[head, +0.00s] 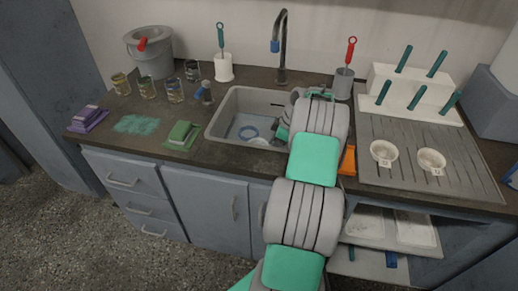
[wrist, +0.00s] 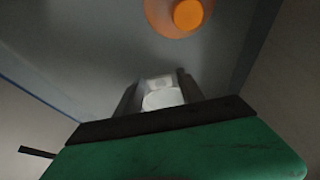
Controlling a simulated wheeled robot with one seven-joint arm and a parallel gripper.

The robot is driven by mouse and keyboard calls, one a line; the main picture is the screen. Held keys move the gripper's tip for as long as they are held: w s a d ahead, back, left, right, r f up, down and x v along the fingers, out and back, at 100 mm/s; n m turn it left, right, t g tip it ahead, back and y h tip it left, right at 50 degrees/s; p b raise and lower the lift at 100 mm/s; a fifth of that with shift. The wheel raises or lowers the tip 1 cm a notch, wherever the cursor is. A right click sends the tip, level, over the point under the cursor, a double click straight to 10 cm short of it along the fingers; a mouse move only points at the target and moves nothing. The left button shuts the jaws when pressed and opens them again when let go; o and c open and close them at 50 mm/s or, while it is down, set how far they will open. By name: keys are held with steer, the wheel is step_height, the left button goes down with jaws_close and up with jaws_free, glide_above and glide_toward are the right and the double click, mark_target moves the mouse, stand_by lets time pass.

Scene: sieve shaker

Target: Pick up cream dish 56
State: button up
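My gripper (wrist: 160,92) is down inside the sink (head: 222,127); in the head view my arm hides most of it. In the wrist view its two dark fingers stand apart, with a pale, cream-white dish (wrist: 163,99) between or just beyond them. I cannot tell whether the fingers touch it. A pale dish (head: 258,142) also shows low in the sink in the head view, partly hidden by the sink's front edge. Two more cream dishes with small labels, one at left (head: 383,153) and one at right (head: 431,161), stand on the drainer. No label number is readable.
An orange round thing (wrist: 187,14) is close beyond my fingers. The tap (head: 283,45) rises behind the sink. Several glasses (head: 147,88) stand left; an orange object (head: 348,160) lies right of my arm.

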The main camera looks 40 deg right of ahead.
jaws_close()
steer(key=shift+r, duration=0.2)
stand_by(0.5)
